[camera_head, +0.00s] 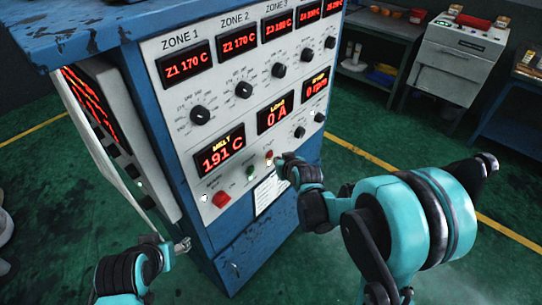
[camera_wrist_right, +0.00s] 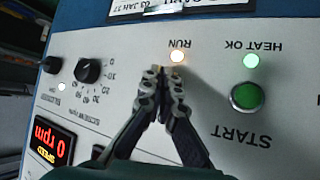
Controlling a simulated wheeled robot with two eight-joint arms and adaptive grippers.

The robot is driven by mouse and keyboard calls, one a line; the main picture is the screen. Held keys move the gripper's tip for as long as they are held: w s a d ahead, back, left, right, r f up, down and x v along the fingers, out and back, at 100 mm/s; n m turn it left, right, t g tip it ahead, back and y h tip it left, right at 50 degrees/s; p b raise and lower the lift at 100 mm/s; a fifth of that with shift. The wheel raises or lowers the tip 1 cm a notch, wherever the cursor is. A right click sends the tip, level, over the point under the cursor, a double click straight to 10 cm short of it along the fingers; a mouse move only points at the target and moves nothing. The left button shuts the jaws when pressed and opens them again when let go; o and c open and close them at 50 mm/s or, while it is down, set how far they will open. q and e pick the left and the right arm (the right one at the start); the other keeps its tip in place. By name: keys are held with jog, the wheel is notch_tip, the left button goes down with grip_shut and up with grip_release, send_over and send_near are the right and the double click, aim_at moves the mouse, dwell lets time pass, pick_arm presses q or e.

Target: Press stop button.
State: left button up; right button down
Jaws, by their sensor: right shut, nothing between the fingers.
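The control panel (camera_head: 184,131) is the light grey face of a blue cabinet. A small red button (camera_head: 269,154), likely the stop button, shows just beside my right gripper (camera_head: 279,160); no label is readable there. In the right wrist view the panel is upside down, and my right gripper (camera_wrist_right: 155,76) is shut and empty, its tips over the panel left of the green START button (camera_wrist_right: 247,96). A stop button is not visible there; the gripper may hide it. Contact cannot be told. My left gripper (camera_head: 182,244) is low by the cabinet's front, its fingers unclear.
The lit RUN lamp (camera_wrist_right: 177,56) and green HEAT OK lamp (camera_wrist_right: 251,61) are near the right fingertips. A larger red button (camera_head: 221,199) sits at the panel's lower left. A hinged side panel (camera_head: 104,140) stands at left. Green floor is open at right.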

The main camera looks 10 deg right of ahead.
jog(key=shift+w+a, duration=0.1)
jog(key=shift+w+a, duration=0.15)
jog(key=shift+w, duration=0.05)
jog(key=shift+w+a, duration=0.25)
jog(key=shift+w, duration=0.1)
dwell(0.7)
jog(key=shift+s, duration=0.1)
jog(key=shift+s+d, duration=0.5)
jog(key=shift+s, duration=0.05)
jog(key=shift+s+d+b, duration=0.15)
jog(key=shift+s+d, duration=0.65)
jog(key=shift+s, duration=0.2)
jog(key=shift+s+d+b, duration=0.15)
jog(key=shift+s+d, duration=0.6)
jog(key=shift+s, duration=0.25)
